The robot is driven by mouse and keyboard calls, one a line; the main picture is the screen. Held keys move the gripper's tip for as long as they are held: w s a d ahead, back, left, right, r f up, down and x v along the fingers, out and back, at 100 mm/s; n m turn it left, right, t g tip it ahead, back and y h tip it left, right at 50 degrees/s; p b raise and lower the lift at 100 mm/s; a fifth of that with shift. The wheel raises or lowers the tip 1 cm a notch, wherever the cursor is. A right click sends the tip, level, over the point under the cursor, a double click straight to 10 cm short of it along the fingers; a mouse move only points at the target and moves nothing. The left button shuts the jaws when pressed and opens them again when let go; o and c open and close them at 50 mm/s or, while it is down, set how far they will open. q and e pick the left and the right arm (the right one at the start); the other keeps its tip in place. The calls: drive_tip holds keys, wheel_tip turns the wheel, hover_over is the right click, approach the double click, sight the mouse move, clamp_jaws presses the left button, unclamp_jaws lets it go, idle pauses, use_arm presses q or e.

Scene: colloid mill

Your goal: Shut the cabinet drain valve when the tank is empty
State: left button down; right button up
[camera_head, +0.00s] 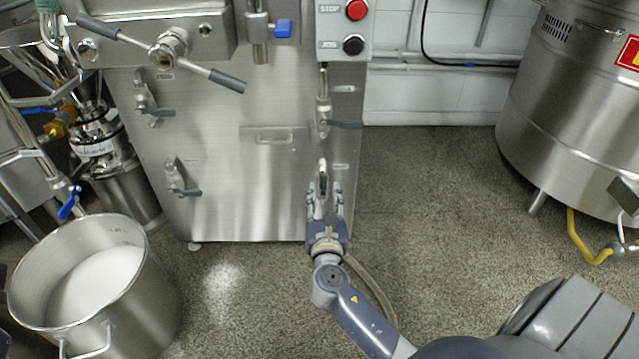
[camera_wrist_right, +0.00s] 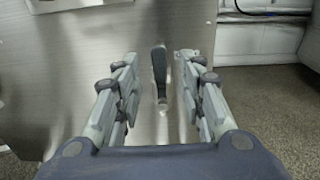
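The cabinet (camera_head: 250,185) is a brushed steel box in the middle of the head view. A small valve (camera_head: 322,178) sits low on its right side, below a similar valve; which one is the drain valve I cannot read from the labels. My right gripper (camera_head: 325,196) is at this low valve. In the right wrist view the gripper (camera_wrist_right: 158,85) is open, with a finger on each side of the valve's dark lever (camera_wrist_right: 159,66). The lever stands upright in that picture, and I see gaps between it and both fingers. My left gripper is not in view.
A steel pot (camera_head: 150,290) with white contents stands at lower left. Other lever valves (camera_head: 340,124) are on the cabinet front. A hose (camera_head: 372,285) lies beside my right arm. Open floor lies right of the cabinet.

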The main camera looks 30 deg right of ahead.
sight(324, 182)
drive_tip(key=b+x, duration=0.1)
drive_tip(key=x, duration=0.5)
drive_tip(key=shift+w+b, duration=0.1)
drive_tip(key=shift+b, duration=0.25)
drive_tip(key=shift+c, duration=0.6)
clamp_jaws()
